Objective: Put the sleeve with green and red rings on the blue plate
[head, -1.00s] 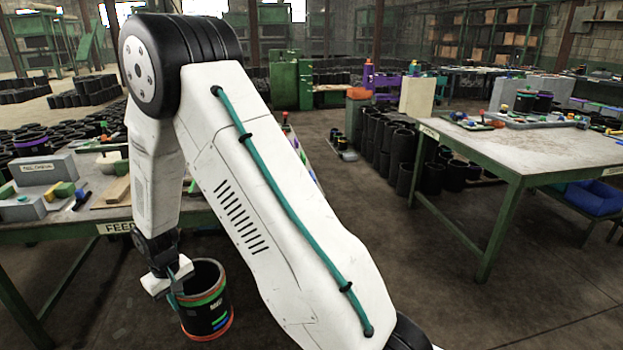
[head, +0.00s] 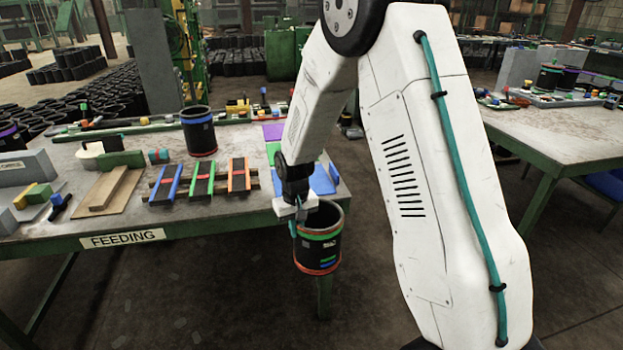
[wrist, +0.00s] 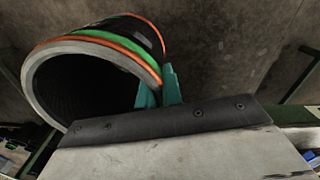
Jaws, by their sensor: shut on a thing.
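My gripper (head: 298,222) is shut on the wall of a black sleeve (head: 318,254) with a green ring near the top and a red ring near the bottom. The sleeve hangs roughly upright in front of the feeding table's front edge, over the floor. In the wrist view the teal fingers (wrist: 160,92) pinch the rim of the sleeve (wrist: 95,62), whose open mouth shows. The blue plate (head: 322,181) lies on the table's right end, just behind my gripper and partly hidden by my arm. I see nothing standing on its visible part.
The feeding table (head: 225,212) carries a black sleeve with a blue ring (head: 198,134), several coloured racks (head: 201,180), a purple plate (head: 272,131) and a green plate (head: 273,150). Another table (head: 540,130) stands at right. Open floor lies between the tables.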

